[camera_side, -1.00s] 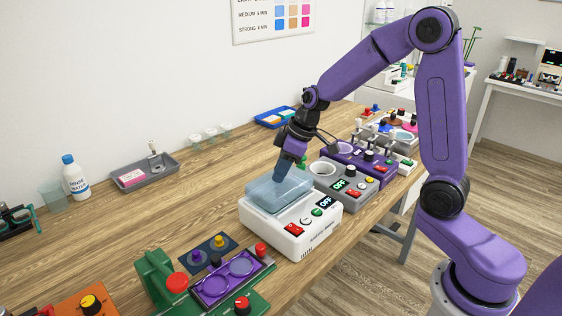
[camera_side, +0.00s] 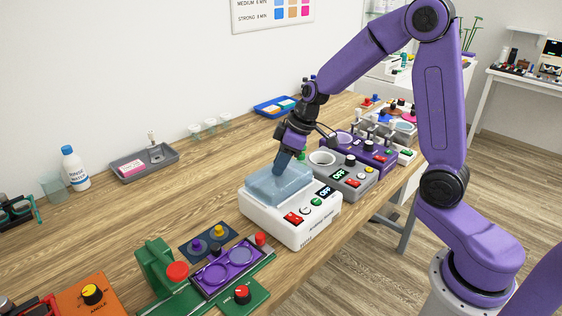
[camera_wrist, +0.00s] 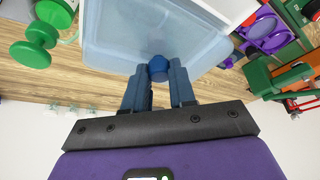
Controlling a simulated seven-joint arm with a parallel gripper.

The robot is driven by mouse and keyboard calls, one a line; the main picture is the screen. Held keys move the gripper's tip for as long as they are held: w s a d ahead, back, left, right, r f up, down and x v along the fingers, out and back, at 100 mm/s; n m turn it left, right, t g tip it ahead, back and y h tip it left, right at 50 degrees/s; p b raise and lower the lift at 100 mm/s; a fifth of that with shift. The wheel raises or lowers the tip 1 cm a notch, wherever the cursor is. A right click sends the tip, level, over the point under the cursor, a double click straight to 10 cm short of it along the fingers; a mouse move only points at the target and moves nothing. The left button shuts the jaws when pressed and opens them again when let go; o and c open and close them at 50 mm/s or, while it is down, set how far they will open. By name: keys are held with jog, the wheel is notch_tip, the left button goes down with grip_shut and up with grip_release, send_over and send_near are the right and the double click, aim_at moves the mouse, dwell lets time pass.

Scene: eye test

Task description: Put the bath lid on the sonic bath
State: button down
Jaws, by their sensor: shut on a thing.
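The sonic bath (camera_side: 284,229) is a white box with a red switch, a green button and an OFF display, in the middle of the side view. The translucent pale blue bath lid (camera_side: 268,186) is over its top, roughly level and lined up with it. I cannot tell whether it rests fully on the rim. My gripper (camera_side: 281,168) points down at the lid's middle. In the wrist view, the gripper (camera_wrist: 158,75) is shut on the lid's dark blue knob (camera_wrist: 158,66). The lid (camera_wrist: 150,35) hides the bath's opening.
A grey device (camera_side: 345,182) with a round well stands close behind the bath on the right. A green and purple fixture (camera_side: 226,272) stands in front on the left. The wood between is clear.

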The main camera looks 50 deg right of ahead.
jog(key=shift+f, duration=0.3)
jog(key=c, duration=0.5)
grip_release()
jog(key=shift+r, duration=3.05)
jog(key=s+a+n+g, duration=0.1)
jog(key=s, duration=0.9)
jog(key=s+f+n+g+h, duration=0.1)
jog(key=s+n, duration=0.1)
jog(key=s, duration=0.9)
jog(key=s+a+f+n+g+h, duration=0.1)
jog(key=s+n, duration=0.1)
jog(key=s, duration=0.8)
jog(key=shift+s+a, duration=0.3)
